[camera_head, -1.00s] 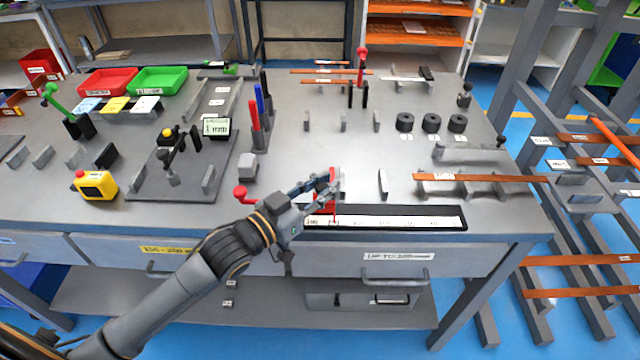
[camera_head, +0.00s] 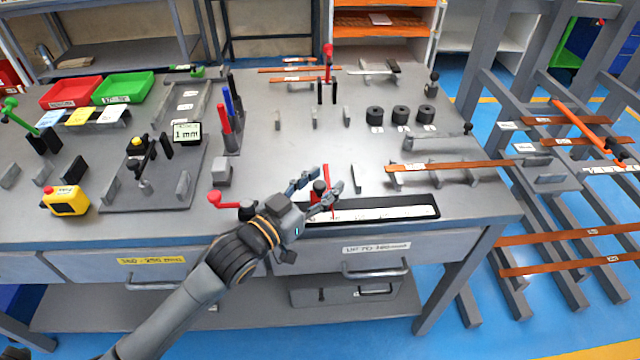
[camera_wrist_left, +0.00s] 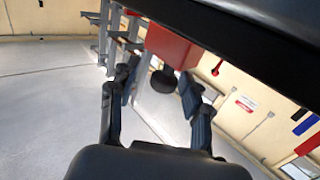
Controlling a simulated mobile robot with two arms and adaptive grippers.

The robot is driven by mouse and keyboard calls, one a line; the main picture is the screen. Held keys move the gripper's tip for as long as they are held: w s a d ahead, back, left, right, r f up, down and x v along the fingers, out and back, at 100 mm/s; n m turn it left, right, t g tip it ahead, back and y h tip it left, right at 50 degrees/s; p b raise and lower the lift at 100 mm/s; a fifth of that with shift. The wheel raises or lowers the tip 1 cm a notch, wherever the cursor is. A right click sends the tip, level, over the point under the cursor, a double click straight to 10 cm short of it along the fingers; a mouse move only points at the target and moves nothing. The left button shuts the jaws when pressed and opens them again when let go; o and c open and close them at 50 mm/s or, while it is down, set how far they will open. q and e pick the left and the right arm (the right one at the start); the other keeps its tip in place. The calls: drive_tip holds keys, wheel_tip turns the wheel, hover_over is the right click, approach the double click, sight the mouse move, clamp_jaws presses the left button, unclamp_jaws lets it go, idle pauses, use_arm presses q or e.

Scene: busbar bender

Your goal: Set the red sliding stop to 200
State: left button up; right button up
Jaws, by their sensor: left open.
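The red sliding stop (camera_head: 319,188) stands at the rear edge of the black-framed white scale (camera_head: 390,213) near the bench front. A thin red pointer reaches down from it over the scale. The scale's numbers are too small to read. My left gripper (camera_head: 322,184) is open at the stop, its fingers spread and partly covering it. In the left wrist view the red block of the stop (camera_wrist_left: 172,46) shows beyond the open fingers of my left gripper (camera_wrist_left: 160,84), with a dark round knob below it. Whether the fingers touch it cannot be told. My right gripper is not in view.
An upright grey plate (camera_head: 357,179) stands right of the stop. A red-handled lever (camera_head: 216,198) and a grey block (camera_head: 222,172) are to the left. A copper bar (camera_head: 450,166) lies on supports to the right. Black cylinders (camera_head: 400,115) stand farther back.

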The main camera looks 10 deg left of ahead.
use_arm(q)
drive_tip(key=v, duration=1.2)
